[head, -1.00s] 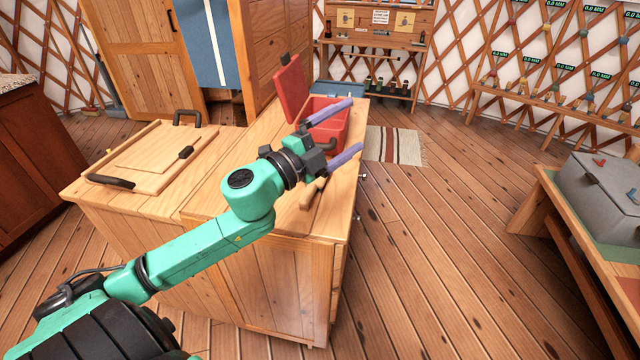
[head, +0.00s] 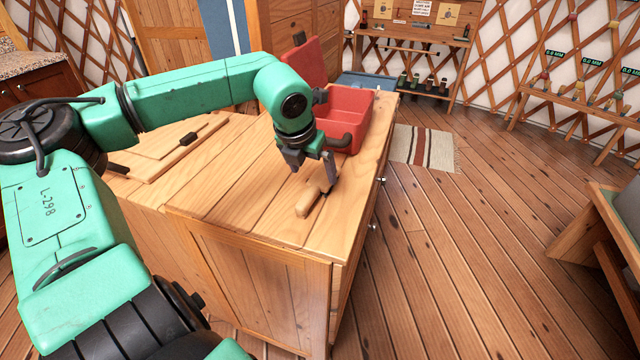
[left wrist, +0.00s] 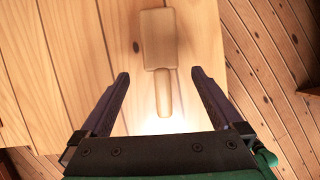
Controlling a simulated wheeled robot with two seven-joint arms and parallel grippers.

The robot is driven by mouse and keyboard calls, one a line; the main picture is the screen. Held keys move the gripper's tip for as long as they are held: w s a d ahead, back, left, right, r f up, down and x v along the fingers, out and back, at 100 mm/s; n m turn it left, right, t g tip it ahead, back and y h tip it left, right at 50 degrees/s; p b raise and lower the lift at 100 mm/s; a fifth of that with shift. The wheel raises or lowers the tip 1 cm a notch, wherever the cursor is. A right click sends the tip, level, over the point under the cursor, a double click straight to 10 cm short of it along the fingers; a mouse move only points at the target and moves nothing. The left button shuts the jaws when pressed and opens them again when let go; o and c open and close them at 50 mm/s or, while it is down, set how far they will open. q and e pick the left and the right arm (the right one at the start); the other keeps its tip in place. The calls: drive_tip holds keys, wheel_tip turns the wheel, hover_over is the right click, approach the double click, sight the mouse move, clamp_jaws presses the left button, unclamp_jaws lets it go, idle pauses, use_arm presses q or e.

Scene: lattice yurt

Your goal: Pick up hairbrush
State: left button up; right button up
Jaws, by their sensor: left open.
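The hairbrush (head: 308,201) is a pale wooden brush lying on the wooden cabinet top (head: 235,190). In the left wrist view the hairbrush (left wrist: 160,40) shows a wide block-like head at the top and a narrower handle pointing down between my fingers. My left gripper (head: 322,180) points down just above the brush in the head view and partly hides it. In the left wrist view my left gripper (left wrist: 160,74) is open, one finger on each side of the handle, with gaps on both sides. My right gripper is not in view.
A red box (head: 348,112) with its lid raised stands just behind my left gripper. A wooden board with dark handles (head: 165,148) lies on the left part of the cabinet. The cabinet's right edge is close to the brush, with open floor (head: 450,240) beyond.

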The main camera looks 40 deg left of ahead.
sight(317, 185)
use_arm(q)
drive_tip(key=x, duration=0.5)
drive_tip(key=shift+s+d+f+p, duration=0.1)
drive_tip(key=shift+s+f+p, duration=0.1)
drive_tip(key=shift+p, duration=0.15)
drive_tip(key=c, duration=1.4)
drive_tip(key=shift+r, duration=0.2)
